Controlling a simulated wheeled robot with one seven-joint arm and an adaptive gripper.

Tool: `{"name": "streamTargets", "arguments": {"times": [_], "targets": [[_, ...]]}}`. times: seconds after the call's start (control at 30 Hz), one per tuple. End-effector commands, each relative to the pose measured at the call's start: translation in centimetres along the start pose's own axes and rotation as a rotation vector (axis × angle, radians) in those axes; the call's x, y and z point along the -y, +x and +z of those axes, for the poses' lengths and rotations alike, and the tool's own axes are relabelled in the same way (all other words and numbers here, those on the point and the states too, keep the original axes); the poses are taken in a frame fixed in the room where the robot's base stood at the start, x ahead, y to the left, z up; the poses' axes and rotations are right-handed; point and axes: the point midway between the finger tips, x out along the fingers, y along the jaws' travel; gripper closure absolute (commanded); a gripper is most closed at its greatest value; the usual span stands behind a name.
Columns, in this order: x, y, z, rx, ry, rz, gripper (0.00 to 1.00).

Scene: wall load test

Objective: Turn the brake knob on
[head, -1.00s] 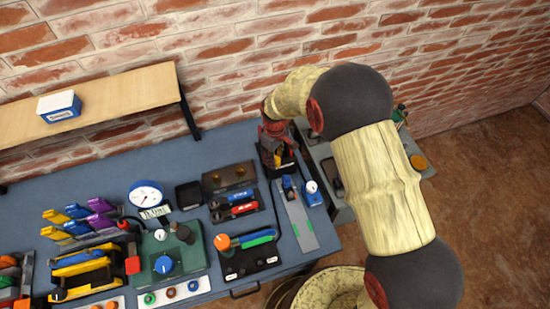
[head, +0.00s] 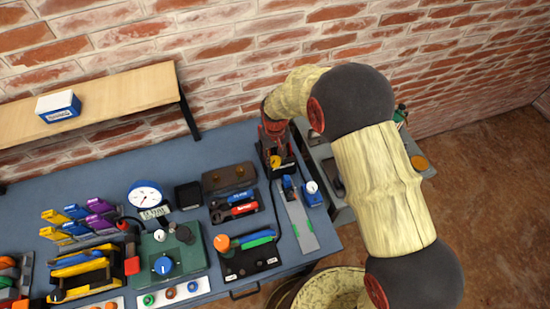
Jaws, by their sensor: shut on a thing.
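My gripper (head: 274,147) is at the back right of the blue workbench, reaching down over a small dark unit with a yellow part (head: 276,161). It is shut on what seems to be the brake knob of this unit. The fingers hide most of the knob, so its exact angle cannot be told. My arm comes in from the right.
A blue lever unit with a white knob (head: 311,187) and a grey plate (head: 299,222) lie just in front. Red and blue tools (head: 236,203), a green box (head: 166,256) and a gauge (head: 145,194) are to the left. A wooden shelf (head: 110,95) hangs on the brick wall.

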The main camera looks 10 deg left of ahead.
Motion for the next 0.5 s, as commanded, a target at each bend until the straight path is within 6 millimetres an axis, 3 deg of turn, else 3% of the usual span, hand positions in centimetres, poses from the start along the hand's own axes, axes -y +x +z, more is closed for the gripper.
{"name": "streamTargets", "arguments": {"times": [0.37,0.4,0.5], "targets": [[0.02,-0.03,-0.04,-0.001,0.005,0.000,0.95],[0.02,-0.03,-0.04,-0.001,0.005,0.000,0.68],[0.02,-0.03,-0.04,-0.001,0.004,0.000,0.63]]}}
